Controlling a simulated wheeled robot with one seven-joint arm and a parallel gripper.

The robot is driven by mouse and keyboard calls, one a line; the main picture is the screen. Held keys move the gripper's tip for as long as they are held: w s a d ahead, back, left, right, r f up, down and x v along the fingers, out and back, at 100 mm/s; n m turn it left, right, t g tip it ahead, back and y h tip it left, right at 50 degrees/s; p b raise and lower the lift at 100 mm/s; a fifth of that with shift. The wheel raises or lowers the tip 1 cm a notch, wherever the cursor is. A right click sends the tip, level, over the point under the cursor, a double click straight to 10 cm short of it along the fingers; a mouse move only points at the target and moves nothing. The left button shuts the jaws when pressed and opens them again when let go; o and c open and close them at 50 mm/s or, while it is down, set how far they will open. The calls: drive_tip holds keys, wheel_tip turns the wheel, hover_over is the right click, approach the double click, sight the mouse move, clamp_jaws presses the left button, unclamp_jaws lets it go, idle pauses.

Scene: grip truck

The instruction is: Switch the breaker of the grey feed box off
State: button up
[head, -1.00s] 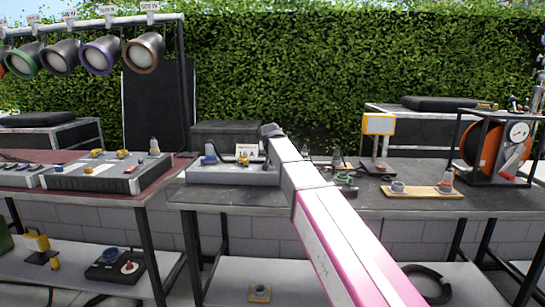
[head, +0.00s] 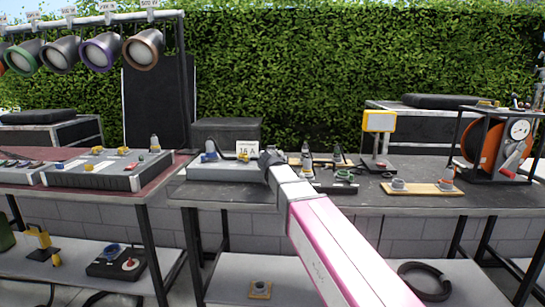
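A low grey feed box (head: 225,173) stands on the middle table. It carries a blue fitting (head: 209,155) at its left, a yellow part (head: 243,158) and a white card (head: 247,149) reading "16 A". No breaker lever can be made out clearly. My gripper (head: 268,158) is at the far end of my white and pink arm, at the right end of this box in the picture. It overlaps the box's right end; I cannot tell whether it touches. Its fingers are too small and turned away to show whether they are open.
A larger grey box (head: 105,172) with yellow and red parts stands on the left table. Right of my gripper are small plugs (head: 305,152), a yellow-framed lamp (head: 378,122), a wooden board (head: 425,189) and an orange cable reel (head: 483,143). Stage lamps (head: 145,50) hang upper left.

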idle(0.5)
drive_tip(key=o, duration=0.9)
drive_tip(key=shift+s, duration=0.15)
drive_tip(key=v, duration=1)
drive_tip(key=shift+s+f, duration=0.1)
drive_tip(key=shift+s, duration=0.25)
